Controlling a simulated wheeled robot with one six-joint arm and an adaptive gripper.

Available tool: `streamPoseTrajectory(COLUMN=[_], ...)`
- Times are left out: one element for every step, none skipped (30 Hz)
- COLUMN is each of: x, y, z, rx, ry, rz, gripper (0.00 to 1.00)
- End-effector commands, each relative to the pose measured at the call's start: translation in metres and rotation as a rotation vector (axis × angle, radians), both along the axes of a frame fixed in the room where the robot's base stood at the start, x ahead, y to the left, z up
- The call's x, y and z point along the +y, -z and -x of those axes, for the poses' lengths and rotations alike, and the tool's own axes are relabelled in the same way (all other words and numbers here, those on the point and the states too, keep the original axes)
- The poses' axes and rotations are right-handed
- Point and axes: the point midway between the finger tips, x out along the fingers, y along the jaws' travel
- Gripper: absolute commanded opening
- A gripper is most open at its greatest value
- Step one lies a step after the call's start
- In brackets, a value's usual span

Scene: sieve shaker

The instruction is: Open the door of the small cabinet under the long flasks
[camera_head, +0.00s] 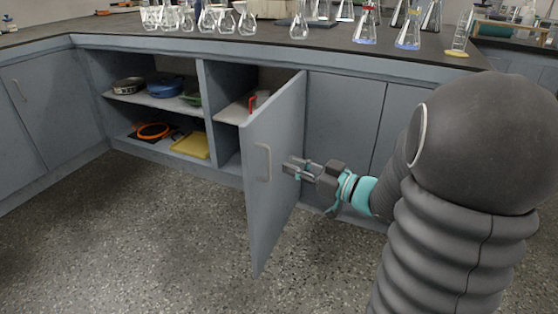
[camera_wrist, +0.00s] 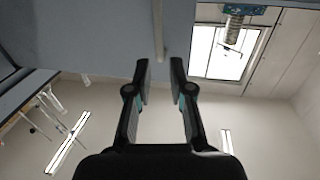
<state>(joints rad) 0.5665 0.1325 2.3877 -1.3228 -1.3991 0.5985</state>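The grey-blue cabinet door (camera_head: 273,200) stands swung out from the cabinet, the compartment behind it partly visible. Its pale bar handle (camera_head: 265,162) is on the face turned to the head camera, near the free edge. My gripper (camera_head: 290,168) is beside that face, to the right of the handle and apart from it in the head view. In the wrist view my gripper (camera_wrist: 159,68) is open with nothing held. The handle (camera_wrist: 158,30) shows as a pale bar just beyond the gap between the fingertips, with the door (camera_wrist: 105,35) behind it.
Several glass flasks (camera_head: 228,18) stand on the dark countertop (camera_head: 275,42) above. An open shelf unit (camera_head: 205,110) left of the door holds pans and a yellow item (camera_head: 190,146). Closed doors (camera_head: 340,118) lie right of the open one. The speckled floor (camera_head: 140,235) is clear.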

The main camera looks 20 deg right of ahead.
Motion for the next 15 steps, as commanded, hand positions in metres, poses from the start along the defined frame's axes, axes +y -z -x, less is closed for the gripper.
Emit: streamPoseTrajectory(x=[-0.007, -0.009, -0.012, -0.015, -0.017, -0.019, -0.020, -0.021, -0.022, -0.023, -0.024, -0.024, -0.024, -0.024, -0.024], y=[0.000, 0.000, 0.000, 0.000, 0.000, 0.000, 0.000, 0.000, 0.000, 0.000, 0.000, 0.000, 0.000, 0.000, 0.000], z=[0.006, 0.009, 0.014, 0.016, 0.018, 0.021, 0.023, 0.025, 0.026, 0.027, 0.028, 0.029, 0.029, 0.029, 0.029], rx=[0.000, 0.000, 0.000, 0.000, 0.000, 0.000, -0.001, -0.001, -0.001, -0.001, -0.001, 0.000, 0.000, 0.000, 0.000], ry=[0.005, 0.004, 0.004, 0.004, 0.004, 0.003, 0.002, 0.002, 0.002, 0.002, 0.001, 0.001, 0.000, 0.000, 0.000], rz=[0.000, 0.000, 0.000, 0.000, 0.000, 0.000, -0.001, -0.001, -0.001, -0.001, -0.001, 0.000, 0.000, 0.000, 0.000], gripper=[0.21, 0.21, 0.21, 0.21, 0.21, 0.21, 0.21, 0.21, 0.21, 0.21, 0.21, 0.21, 0.21, 0.21, 0.21])
